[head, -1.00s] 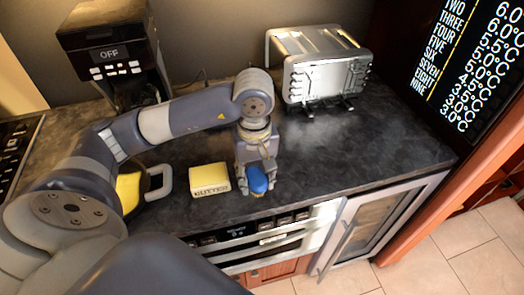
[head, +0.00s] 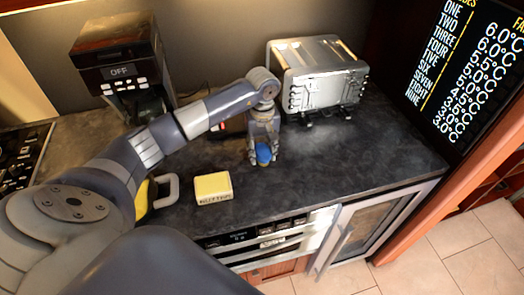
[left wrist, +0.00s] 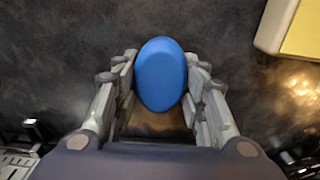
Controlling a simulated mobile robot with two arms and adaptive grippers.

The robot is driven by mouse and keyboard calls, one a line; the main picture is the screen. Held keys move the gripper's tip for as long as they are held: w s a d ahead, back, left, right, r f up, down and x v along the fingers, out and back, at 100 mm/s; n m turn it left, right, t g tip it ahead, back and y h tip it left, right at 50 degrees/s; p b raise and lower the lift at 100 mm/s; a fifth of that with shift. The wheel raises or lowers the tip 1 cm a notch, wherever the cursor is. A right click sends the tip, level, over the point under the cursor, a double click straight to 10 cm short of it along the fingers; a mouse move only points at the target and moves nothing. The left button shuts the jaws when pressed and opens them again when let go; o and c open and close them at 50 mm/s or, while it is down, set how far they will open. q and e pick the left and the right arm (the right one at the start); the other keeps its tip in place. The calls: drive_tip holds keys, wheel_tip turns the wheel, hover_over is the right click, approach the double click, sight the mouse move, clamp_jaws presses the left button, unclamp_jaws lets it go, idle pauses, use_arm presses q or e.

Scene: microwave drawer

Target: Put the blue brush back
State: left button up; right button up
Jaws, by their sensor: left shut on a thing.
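The blue brush (head: 263,154) is between the fingers of my left gripper (head: 262,160) in the head view, over the dark counter left of the toaster. In the left wrist view, the brush's rounded blue top (left wrist: 161,74) sits between the two fingers of the left gripper (left wrist: 161,85), which are shut on it. Its lower part is mostly hidden by the gripper. I cannot tell whether the brush touches the counter. My right gripper is not in view.
A yellow block (head: 213,188) lies on the counter (head: 330,165) near the front edge. A silver toaster (head: 320,80) stands at the back right, and a coffee maker (head: 122,72) at the back left. The counter in front of the toaster is clear.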

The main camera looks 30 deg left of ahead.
use_arm(q)
drive_tip(key=shift+f, duration=0.85)
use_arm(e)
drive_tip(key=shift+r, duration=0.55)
use_arm(q)
drive_tip(key=shift+f, duration=0.15)
drive_tip(key=o, duration=0.9)
drive_tip(key=shift+o, duration=0.2)
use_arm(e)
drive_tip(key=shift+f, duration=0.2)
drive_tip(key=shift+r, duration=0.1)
